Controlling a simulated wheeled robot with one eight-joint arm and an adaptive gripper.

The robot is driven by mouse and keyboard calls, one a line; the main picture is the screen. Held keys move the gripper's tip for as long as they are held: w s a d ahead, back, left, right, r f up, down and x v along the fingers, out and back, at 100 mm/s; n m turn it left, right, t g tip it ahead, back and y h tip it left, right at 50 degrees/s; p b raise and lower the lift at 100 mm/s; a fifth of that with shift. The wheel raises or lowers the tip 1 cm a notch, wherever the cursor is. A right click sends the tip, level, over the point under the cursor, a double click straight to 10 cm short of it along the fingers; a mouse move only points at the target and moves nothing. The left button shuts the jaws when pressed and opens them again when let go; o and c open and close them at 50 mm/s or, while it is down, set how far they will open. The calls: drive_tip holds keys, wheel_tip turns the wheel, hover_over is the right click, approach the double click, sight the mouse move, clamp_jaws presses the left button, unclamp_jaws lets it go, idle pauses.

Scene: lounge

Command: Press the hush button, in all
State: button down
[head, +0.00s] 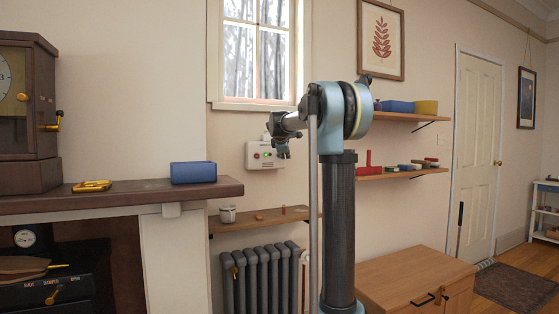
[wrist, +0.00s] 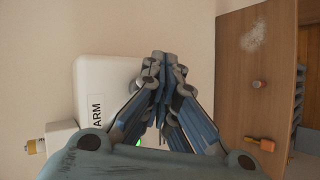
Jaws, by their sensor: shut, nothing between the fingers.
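A white alarm box (head: 262,156) is fixed to the wall below the window, with small red and green spots on its front. In the wrist view the box (wrist: 98,75) shows sideways, with the letters "ARM" readable and a bit of green beside my fingers. My gripper (head: 283,153) is in front of the box's right part in the head view. In the wrist view my gripper (wrist: 165,58) has its fingertips together, with nothing between them, over the box's edge. The fingers hide much of the box's front. I cannot tell whether they touch it, and no hush label is readable.
A mantel (head: 120,195) at left bears a blue box (head: 193,172). A wooden cabinet (head: 405,275) stands at right.

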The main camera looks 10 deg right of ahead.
drive_tip(key=shift+w+a, duration=0.1)
drive_tip(key=shift+w, duration=0.05)
drive_tip(key=shift+w+a+r, duration=0.1)
drive_tip(key=shift+w, duration=0.1)
idle(0.3)
drive_tip(key=shift+w+a, duration=0.15)
drive_tip(key=shift+w, duration=0.2)
idle(0.8)
idle(0.4)
drive_tip(key=shift+s+d, duration=0.25)
drive_tip(key=shift+s, duration=0.5)
drive_tip(key=shift+s, duration=0.1)
drive_tip(key=shift+s+d, duration=0.25)
drive_tip(key=shift+s, duration=0.5)
drive_tip(key=shift+s+d, duration=0.3)
drive_tip(key=shift+s, duration=0.5)
drive_tip(key=shift+s+d, duration=0.25)
drive_tip(key=shift+s, duration=0.5)
